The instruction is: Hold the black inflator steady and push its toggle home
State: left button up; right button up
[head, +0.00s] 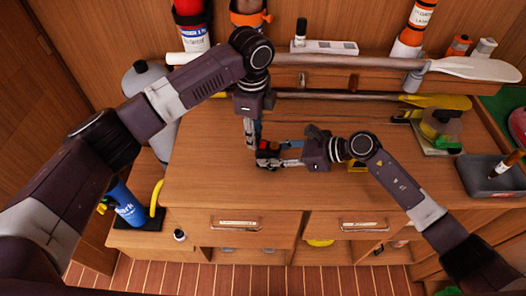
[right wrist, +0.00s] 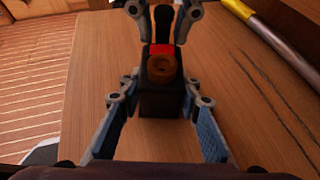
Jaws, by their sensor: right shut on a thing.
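The black inflator (head: 266,161) is above the wooden worktop, near its middle. In the right wrist view the black inflator (right wrist: 162,103) is a dark upright block with a red band and a round orange-brown part (right wrist: 164,66) on its upper face. My right gripper (head: 281,161) comes from the right and is shut on the inflator; its fingers (right wrist: 163,93) lie on both sides. My left gripper (head: 254,143) points down just above and behind it. Its fingertips (right wrist: 163,32) show at the top of the right wrist view, with a dark piece between them. I cannot tell the toggle apart clearly.
Paddles (head: 467,68) lie along the back of the worktop (head: 205,180). A grey tray (head: 482,186) and a yellow-and-green item stand at the right. A blue bottle (head: 125,207) stands at the lower left. The worktop's left front is clear.

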pick_arm(q)
jog(key=shift+s+d, duration=0.15)
jog(key=shift+d, duration=0.2)
pick_arm(e)
jog(key=shift+s+a, duration=0.1)
jog(key=shift+a, duration=0.05)
pick_arm(q)
jog(key=shift+r, duration=0.95)
pick_arm(e)
jog(key=shift+f, duration=0.1)
pick_arm(q)
jog(key=shift+a+r, duration=0.15)
jog(key=shift+r, duration=0.6)
jog(key=shift+a+r, duration=0.1)
jog(key=shift+r, duration=0.65)
jog(key=shift+r, duration=0.15)
pick_arm(e)
jog(key=shift+d+f, duration=0.1)
jog(key=shift+d, duration=0.1)
pick_arm(q)
notch_tip(320, 180, up, 12)
jog(key=shift+w, duration=0.2)
pick_arm(e)
jog(key=o, duration=1.1)
